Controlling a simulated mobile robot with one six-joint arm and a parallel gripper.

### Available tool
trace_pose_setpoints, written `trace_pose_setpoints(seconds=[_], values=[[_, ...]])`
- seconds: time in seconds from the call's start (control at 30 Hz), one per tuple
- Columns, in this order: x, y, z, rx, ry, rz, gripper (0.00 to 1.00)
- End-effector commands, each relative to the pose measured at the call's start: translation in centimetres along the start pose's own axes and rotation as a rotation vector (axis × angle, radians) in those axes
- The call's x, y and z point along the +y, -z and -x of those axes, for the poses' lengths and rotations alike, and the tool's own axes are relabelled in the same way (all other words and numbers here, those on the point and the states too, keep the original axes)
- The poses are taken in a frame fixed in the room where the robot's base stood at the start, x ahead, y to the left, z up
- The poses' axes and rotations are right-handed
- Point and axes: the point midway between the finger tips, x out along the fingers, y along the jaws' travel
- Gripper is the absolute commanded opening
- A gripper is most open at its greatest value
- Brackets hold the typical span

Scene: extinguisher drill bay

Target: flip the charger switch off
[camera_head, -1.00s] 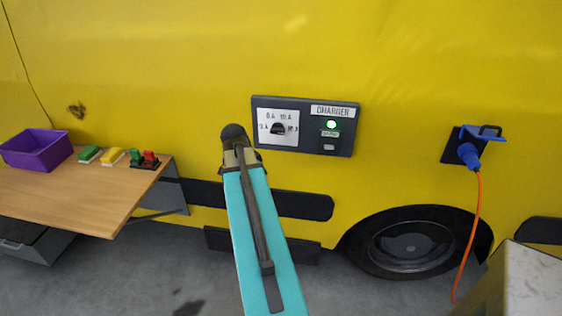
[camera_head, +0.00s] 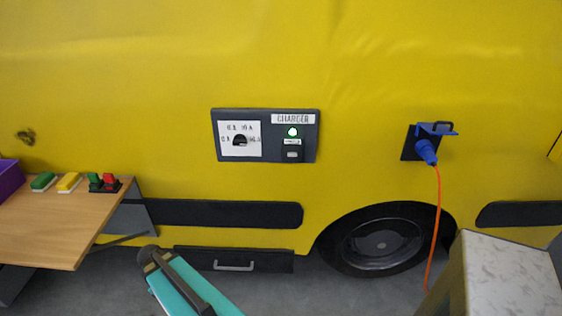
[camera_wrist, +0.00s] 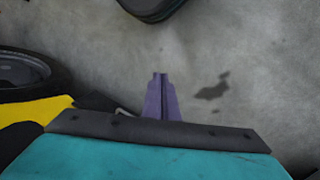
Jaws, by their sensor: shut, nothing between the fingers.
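The dark charger panel (camera_head: 214,137) is on the yellow vehicle side in the head view. It has a white dial plate on its left with a dark knob (camera_head: 240,141). On its right, under the CHARGER label (camera_head: 293,119), a green light (camera_head: 292,132) glows. Below the light is the small switch (camera_head: 292,155); its position is too small to tell. My arm's end is low and left of the panel, well apart from it; the fingers are hidden there. In the wrist view my gripper (camera_wrist: 160,77) is shut and empty, over grey floor.
A wooden table (camera_head: 60,225) with a purple bin (camera_head: 9,180), green and yellow blocks and a red-and-green item is at left. A blue plug (camera_head: 426,152) with an orange cable (camera_head: 436,225) is right of the panel. A pale-topped block (camera_head: 510,275) stands front right.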

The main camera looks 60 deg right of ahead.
Motion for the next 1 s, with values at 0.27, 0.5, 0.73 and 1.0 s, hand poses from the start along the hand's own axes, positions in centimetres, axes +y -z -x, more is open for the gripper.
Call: trace_pose_setpoints(seconds=[0.27, 0.5, 0.73, 1.0], values=[[-3.1, -7.6, -6.0, -0.086, -0.023, 0.282, 0.0], [-4.0, -14.2, -10.8, -0.163, -0.04, 0.514, 0.0], [-3.6, -20.2, -14.7, -0.235, -0.054, 0.72, 0.0], [-2.7, -23.9, -17.0, -0.282, -0.06, 0.849, 0.0]])
